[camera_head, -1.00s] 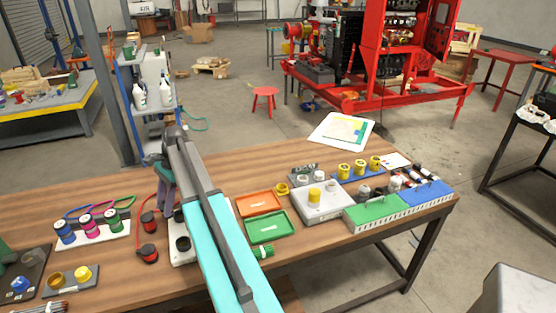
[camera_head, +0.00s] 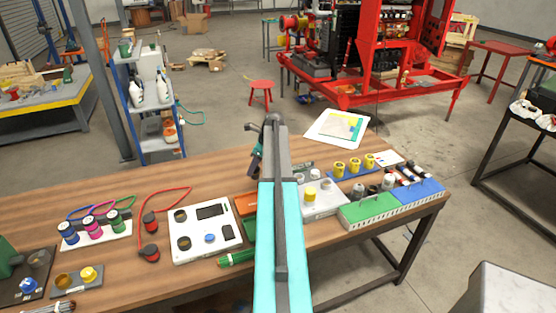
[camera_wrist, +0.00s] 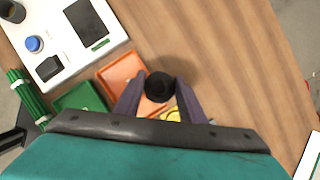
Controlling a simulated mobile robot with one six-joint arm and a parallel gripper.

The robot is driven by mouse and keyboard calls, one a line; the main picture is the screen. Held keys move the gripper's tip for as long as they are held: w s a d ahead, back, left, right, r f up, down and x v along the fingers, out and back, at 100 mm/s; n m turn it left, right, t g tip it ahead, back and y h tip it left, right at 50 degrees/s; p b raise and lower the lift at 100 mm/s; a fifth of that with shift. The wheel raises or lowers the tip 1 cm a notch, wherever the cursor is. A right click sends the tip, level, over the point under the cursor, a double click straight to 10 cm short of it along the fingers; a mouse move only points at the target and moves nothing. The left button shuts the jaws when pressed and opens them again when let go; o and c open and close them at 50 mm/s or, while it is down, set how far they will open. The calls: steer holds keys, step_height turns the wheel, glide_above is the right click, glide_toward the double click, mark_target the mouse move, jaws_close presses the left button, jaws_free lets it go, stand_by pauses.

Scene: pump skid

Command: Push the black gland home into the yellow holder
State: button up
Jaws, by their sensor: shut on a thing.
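In the wrist view my gripper (camera_wrist: 160,80) is shut on the black gland (camera_wrist: 159,89), a round dark piece seen end-on between the two fingers. A bit of yellow (camera_wrist: 171,115) shows below the gland beside the right finger, probably the yellow holder; the rest is hidden by my gripper. The gland appears above the table, near the right edge of the orange tray (camera_wrist: 122,75). In the head view my gripper (camera_head: 256,155) is over the back of the table, and my arm hides the holder; the gland cannot be made out there.
A white panel (camera_head: 204,254) with a blue button lies left of my arm. The green tray (camera_head: 249,229) is partly hidden by it. To the right stand a grey box (camera_head: 322,211) with a yellow cylinder, yellow cups (camera_head: 354,165), and green (camera_head: 372,212) and blue (camera_head: 418,193) boxes.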

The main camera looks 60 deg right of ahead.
steer(key=s+d+m+h+p, duration=0.1)
steer(key=s+d+m, duration=0.2)
steer(key=s+d, duration=0.4)
steer(key=shift+d+r, duration=0.15)
steer(key=shift+d, duration=0.4)
steer(key=shift+f, duration=0.2)
steer(key=shift+f+b, duration=1.65)
steer(key=shift+f, duration=0.9)
steer(key=shift+p, duration=0.4)
steer(key=shift+f+b, duration=0.45)
steer(key=shift+f, duration=1.3)
stand_by(0.4)
steer(key=o, duration=1.2)
